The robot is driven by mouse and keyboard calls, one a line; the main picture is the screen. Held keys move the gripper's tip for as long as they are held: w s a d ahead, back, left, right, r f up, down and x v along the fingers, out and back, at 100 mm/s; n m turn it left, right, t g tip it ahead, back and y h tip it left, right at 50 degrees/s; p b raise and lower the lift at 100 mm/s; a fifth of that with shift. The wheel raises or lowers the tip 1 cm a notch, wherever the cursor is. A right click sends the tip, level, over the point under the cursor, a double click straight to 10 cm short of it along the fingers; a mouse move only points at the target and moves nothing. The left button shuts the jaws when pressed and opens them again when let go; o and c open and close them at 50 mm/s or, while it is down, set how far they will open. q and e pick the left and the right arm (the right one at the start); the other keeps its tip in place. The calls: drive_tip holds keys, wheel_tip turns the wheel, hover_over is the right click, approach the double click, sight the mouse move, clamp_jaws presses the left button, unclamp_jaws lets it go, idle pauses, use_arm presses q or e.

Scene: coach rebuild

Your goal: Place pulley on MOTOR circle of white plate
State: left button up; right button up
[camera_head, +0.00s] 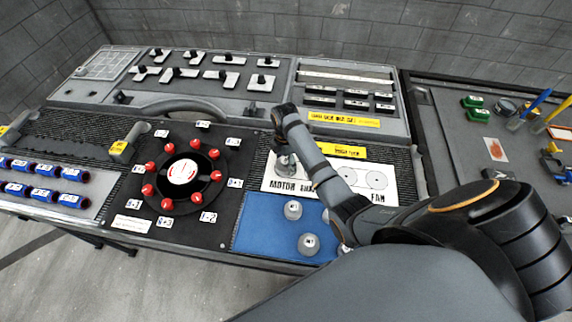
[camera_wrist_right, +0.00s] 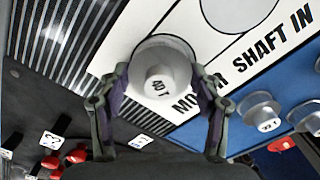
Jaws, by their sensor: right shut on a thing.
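My right gripper (camera_head: 285,158) is shut on a grey pulley (camera_wrist_right: 162,74) marked "40 T". The pulley is between the fingertips in the wrist view, above the left end of the white plate (camera_head: 270,174), by the word MOTOR. The MOTOR circle is hidden behind the pulley and gripper. I cannot tell whether the pulley touches the plate. The plate's other circles, one (camera_head: 376,180) above FAN, look empty. My left gripper is not in view.
On the blue mat (camera_head: 262,222) in front of the plate stand grey pulleys, one at the back (camera_head: 293,210) and one at the front (camera_head: 308,244). A black round holder with red pegs (camera_head: 183,174) lies left. A yellow label strip (camera_head: 342,151) sits behind the plate.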

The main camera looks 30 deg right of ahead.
sight(285, 161)
drive_tip(key=shift+s+a+r, duration=0.1)
drive_tip(key=shift+a+r, duration=0.05)
drive_tip(key=shift+s, duration=0.1)
drive_tip(key=o, duration=1.1)
drive_tip(key=shift+f, duration=0.2)
drive_tip(key=o, duration=0.3)
drive_tip(key=shift+o, duration=0.2)
drive_tip(key=shift+r, duration=0.25)
wheel_tip(285, 161, up, 9)
drive_tip(key=shift+r+b, duration=0.1)
drive_tip(key=shift+b, duration=0.45)
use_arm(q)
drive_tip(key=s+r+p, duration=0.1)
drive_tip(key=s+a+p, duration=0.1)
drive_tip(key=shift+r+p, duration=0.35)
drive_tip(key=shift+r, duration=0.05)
use_arm(e)
wheel_tip(285, 161, up, 3)
drive_tip(key=shift+f, duration=0.1)
drive_tip(key=shift+f, duration=0.1)
